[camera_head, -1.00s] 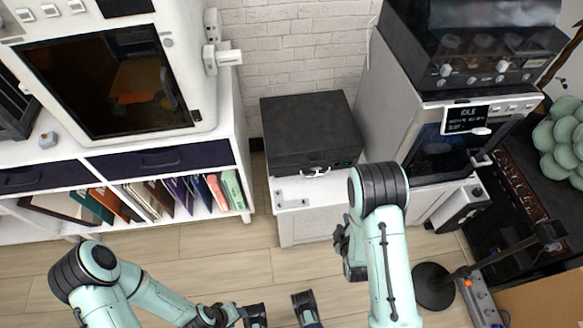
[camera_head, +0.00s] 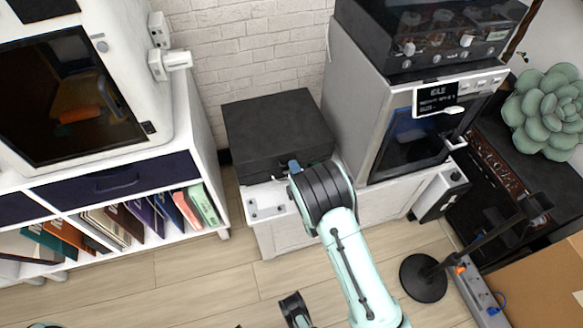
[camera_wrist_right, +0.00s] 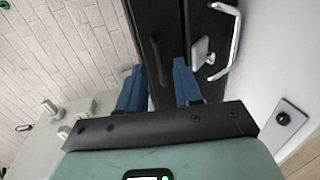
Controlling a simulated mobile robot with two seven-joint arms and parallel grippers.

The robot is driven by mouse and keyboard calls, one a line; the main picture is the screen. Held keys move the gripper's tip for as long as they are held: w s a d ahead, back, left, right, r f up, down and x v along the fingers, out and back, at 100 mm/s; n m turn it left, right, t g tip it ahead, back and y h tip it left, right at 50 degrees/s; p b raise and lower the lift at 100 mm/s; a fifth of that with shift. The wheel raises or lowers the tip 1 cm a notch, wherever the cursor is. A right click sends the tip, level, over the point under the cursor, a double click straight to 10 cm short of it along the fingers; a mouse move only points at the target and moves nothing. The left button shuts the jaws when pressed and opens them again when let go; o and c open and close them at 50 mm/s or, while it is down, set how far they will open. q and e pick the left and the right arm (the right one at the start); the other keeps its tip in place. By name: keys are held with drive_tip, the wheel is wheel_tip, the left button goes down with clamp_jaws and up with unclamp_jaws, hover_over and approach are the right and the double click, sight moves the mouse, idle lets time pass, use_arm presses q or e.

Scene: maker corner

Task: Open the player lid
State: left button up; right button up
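The player is a black box (camera_head: 279,128) with its lid down, on a white cabinet. In the right wrist view its dark front (camera_wrist_right: 168,18) fills the upper middle, with a silver bar handle (camera_wrist_right: 226,45) and a small metal catch to the right of the fingers. My right gripper (camera_wrist_right: 158,85) is open at the player's front, its two blue fingers apart with the dark front between and beyond them. In the head view my right wrist hides most of this gripper. My left gripper (camera_head: 268,315) is low at the bottom edge, mostly cut off, its visible fingers apart.
A grey machine (camera_head: 400,115) with a display stands close right of the player. A white shelf with books (camera_head: 195,205) stands to the left. A black lamp base (camera_head: 424,278) and power strip (camera_head: 478,290) are at lower right.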

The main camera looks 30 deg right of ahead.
drive_tip(key=shift+x, duration=1.35)
clamp_jaws()
idle(0.4)
